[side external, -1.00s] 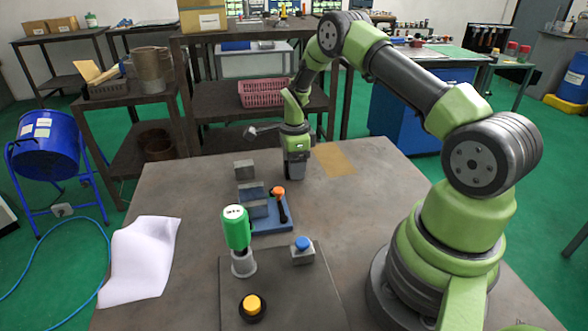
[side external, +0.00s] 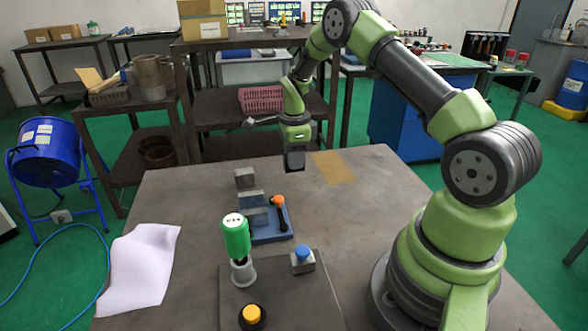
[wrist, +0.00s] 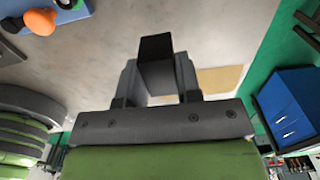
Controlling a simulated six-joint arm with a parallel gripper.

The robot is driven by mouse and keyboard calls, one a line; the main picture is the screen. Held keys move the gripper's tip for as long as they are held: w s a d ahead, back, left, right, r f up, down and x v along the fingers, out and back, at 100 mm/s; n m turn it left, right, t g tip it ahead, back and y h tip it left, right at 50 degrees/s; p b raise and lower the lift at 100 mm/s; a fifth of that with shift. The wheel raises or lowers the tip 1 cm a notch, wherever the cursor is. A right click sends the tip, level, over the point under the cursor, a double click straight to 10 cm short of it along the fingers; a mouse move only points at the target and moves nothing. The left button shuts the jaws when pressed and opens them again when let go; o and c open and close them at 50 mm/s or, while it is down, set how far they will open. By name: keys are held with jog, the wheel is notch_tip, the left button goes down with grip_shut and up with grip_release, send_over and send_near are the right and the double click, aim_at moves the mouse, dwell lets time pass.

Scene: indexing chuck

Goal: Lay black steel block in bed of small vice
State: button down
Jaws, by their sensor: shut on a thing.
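My gripper (side external: 294,163) is shut on the black steel block (wrist: 156,62) and holds it above the table, behind and to the right of the vice in the side view. In the wrist view the dark block sticks out between the two fingers. In the side view it is hard to tell apart from the dark fingers. The small vice (side external: 272,237) has a blue base, grey jaws and an orange-knobbed black lever (side external: 279,203). A corner of the vice (wrist: 71,8) shows at the top left of the wrist view.
A grey block (side external: 244,177) stands on the table behind the vice. In front are a green-topped cylinder (side external: 236,236), a blue button box (side external: 302,261) and a yellow button (side external: 251,316). White paper (side external: 140,265) lies left. A tan patch (side external: 333,168) marks the table to the right.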

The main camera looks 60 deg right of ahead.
notch_tip(320, 180, up, 6)
jog(key=shift+f, duration=0.1)
notch_tip(320, 180, down, 10)
jog(key=shift+r, duration=0.15)
dwell(0.7)
jog(key=c, duration=0.8)
grip_release()
jog(key=shift+f, duration=0.2)
